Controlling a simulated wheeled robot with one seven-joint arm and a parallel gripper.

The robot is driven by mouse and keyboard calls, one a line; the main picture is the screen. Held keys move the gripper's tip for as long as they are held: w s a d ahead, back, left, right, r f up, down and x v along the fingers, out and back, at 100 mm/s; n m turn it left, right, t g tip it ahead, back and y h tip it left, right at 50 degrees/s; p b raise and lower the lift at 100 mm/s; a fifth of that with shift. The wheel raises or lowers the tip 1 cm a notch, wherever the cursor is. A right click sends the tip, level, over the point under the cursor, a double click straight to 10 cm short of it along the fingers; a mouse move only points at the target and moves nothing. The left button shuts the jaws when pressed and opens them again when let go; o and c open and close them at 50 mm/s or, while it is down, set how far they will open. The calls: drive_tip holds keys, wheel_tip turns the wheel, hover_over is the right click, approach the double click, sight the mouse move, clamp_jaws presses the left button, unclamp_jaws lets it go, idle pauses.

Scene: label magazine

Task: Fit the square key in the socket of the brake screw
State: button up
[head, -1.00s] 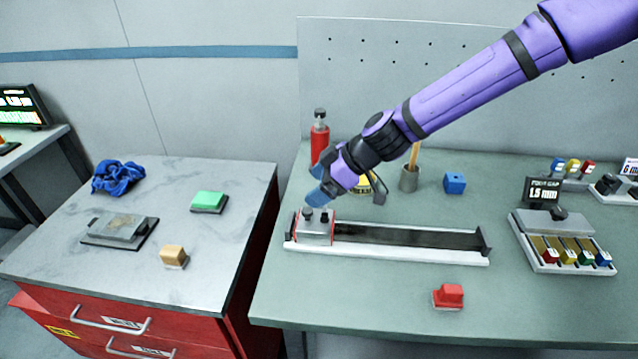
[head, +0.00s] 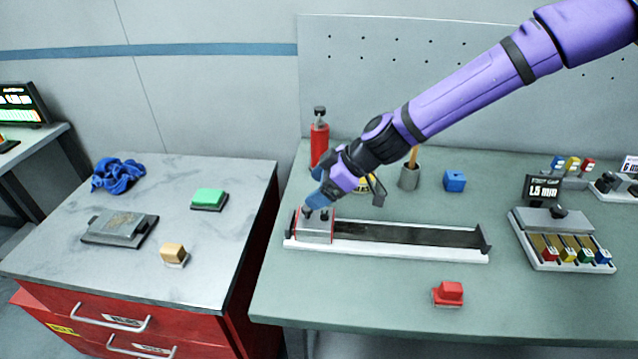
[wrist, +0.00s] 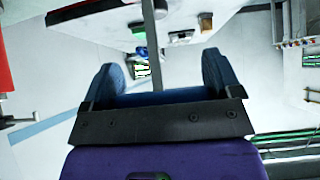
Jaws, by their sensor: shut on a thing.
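My gripper (head: 316,200), with blue fingers, is low over the metal block (head: 315,233) at the left end of the long rail. Its tip hides the top of the block's left dark knob (head: 308,212); I cannot tell whether they touch. The right dark knob (head: 325,213) stands clear beside it. In the wrist view a thin grey bar (wrist: 149,30), which looks like the square key, runs up from between the blue fingers. The key is not distinct in the head view. The brake screw's socket cannot be made out.
The rail (head: 410,237) stretches right from the block. A red bottle (head: 319,140) and a dark cup (head: 409,178) stand behind. A blue block (head: 454,181), a red stamp-like block (head: 448,293) and a tray of coloured pieces (head: 565,250) are farther right. The bench front is mostly clear.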

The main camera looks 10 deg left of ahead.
drive_tip(key=shift+f, duration=0.65)
drive_tip(key=o, duration=0.7)
drive_tip(key=shift+o, duration=0.2)
drive_tip(key=v, duration=1)
drive_tip(key=shift+d+r, duration=0.25)
drive_tip(key=shift+r, duration=0.05)
